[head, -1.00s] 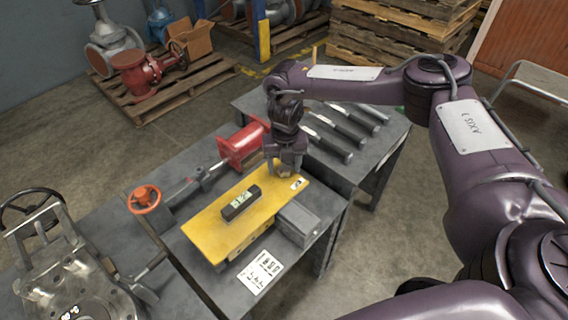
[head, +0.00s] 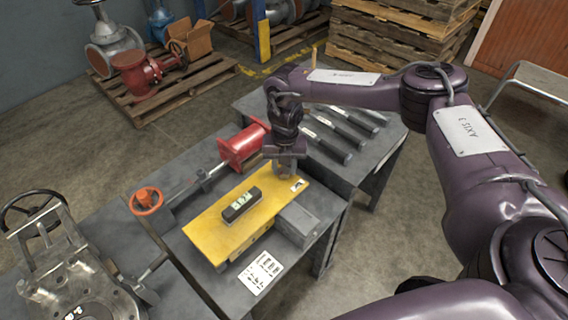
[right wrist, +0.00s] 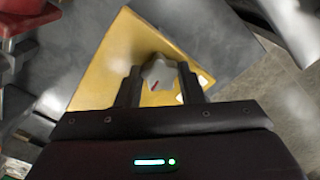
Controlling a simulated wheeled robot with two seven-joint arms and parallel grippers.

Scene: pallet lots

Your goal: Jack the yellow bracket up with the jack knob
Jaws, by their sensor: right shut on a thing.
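The yellow bracket (head: 222,231) lies as a flat plate over the grey workbench, with a dark level (head: 241,205) on its top. My right gripper (head: 283,170) is over the bracket's far right end and points down. In the right wrist view, the right gripper (right wrist: 159,88) has its two fingers on either side of a grey lobed jack knob (right wrist: 158,72) and is shut on it. In the head view the knob is mostly hidden by the gripper. My left gripper is not in view.
A red cylinder (head: 242,146) with a rod and orange handwheel (head: 146,201) lies along the bracket's left side. A grey block (head: 297,224) and a printed card (head: 261,273) are at its right and front. Several dark-handled tools (head: 335,135) lie behind.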

